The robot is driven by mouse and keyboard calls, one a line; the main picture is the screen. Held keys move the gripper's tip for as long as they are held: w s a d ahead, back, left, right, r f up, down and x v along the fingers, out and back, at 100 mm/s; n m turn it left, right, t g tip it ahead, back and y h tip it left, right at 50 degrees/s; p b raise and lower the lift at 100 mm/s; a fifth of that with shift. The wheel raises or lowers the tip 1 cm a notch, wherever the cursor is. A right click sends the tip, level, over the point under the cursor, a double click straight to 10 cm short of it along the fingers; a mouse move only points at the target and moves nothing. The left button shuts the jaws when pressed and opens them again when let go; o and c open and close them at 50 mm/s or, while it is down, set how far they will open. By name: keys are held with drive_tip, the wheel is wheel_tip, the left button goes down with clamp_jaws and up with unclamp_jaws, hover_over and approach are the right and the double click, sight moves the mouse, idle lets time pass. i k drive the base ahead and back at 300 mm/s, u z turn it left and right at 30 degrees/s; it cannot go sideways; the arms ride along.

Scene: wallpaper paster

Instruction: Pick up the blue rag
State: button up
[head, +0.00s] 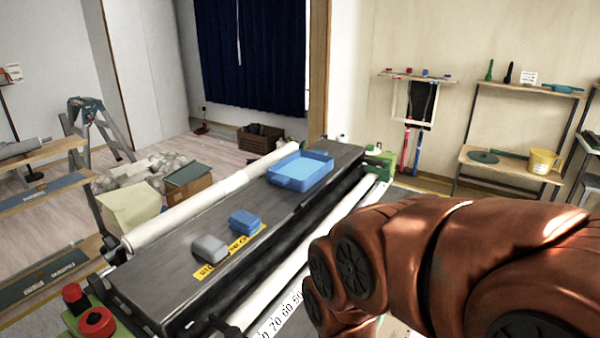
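A small blue folded block that looks like the blue rag (245,222) lies on the dark top of the pasting machine (165,275), beside a yellow label. A grey block of similar shape (209,249) lies just to its left and nearer. A blue tray (300,171) sits farther back on the same top, apart from the rag. My arm comes in from the right, and its reddish-brown links cover the lower right. My gripper is not visible, and nothing shows at the rag.
A white roller (215,196) runs along the machine's far left side, with another at its right. Red knobs (96,322) stand at the near left corner. Boxes (188,181) and a stepladder (92,125) stand beyond. Shelves (515,160) line the right wall. The machine top around the rag is mostly clear.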

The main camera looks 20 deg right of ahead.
sight(245, 222)
drive_tip(key=z, duration=0.1)
drive_tip(key=k, duration=1)
drive_tip(key=u, duration=0.9)
drive_tip(key=i, duration=1.15)
drive_tip(key=z, duration=0.35)
